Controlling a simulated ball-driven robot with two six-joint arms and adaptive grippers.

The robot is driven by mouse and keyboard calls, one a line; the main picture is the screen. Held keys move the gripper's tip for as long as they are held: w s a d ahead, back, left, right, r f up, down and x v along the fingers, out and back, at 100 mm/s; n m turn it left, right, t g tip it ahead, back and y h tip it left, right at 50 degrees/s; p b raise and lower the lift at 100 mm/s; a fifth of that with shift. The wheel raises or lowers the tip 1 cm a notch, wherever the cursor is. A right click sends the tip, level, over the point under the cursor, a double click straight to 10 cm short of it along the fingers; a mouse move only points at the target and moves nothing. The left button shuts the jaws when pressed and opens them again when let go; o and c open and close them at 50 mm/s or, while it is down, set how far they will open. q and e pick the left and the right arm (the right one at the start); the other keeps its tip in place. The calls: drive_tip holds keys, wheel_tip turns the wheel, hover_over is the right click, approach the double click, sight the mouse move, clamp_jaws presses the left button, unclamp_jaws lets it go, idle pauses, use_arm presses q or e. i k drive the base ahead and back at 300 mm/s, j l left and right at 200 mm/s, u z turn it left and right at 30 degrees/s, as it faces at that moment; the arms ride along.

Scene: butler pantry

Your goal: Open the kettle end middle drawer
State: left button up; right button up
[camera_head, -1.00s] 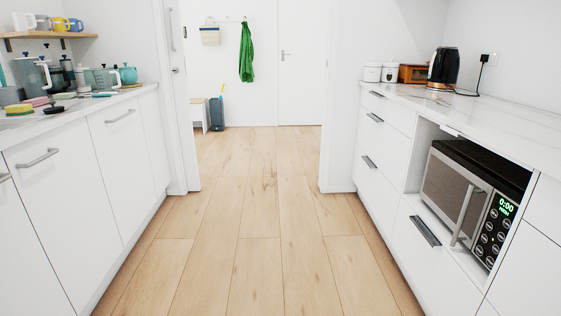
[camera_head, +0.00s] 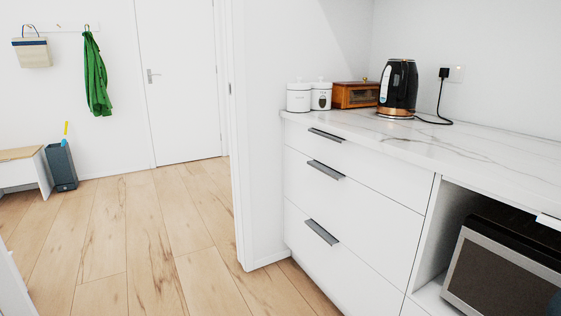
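A white drawer stack stands under the marble counter on the right, below the kettle (camera_head: 397,88). The middle drawer (camera_head: 365,199) is shut and has a dark bar handle (camera_head: 325,170). A top drawer (camera_head: 375,163) with its own handle (camera_head: 325,135) is above it, and a bottom drawer (camera_head: 340,265) with a handle (camera_head: 321,232) is below it. All of these drawers are shut. Neither of my grippers shows in this view.
The microwave (camera_head: 500,275) sits in an open niche right of the drawers. White canisters (camera_head: 299,97) and a wooden bread box (camera_head: 355,95) stand on the counter (camera_head: 470,148). A wall end (camera_head: 262,150) adjoins the drawers. The wooden floor (camera_head: 150,235) is clear.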

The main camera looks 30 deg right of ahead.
sight(386, 233)
drive_tip(key=i+j+z, duration=0.1)
drive_tip(key=i+z, duration=0.25)
drive_tip(key=i, duration=0.25)
drive_tip(key=i+j+z, duration=0.35)
drive_tip(key=i, duration=0.2)
drive_tip(key=i+j+z, duration=0.35)
drive_tip(key=i, duration=0.2)
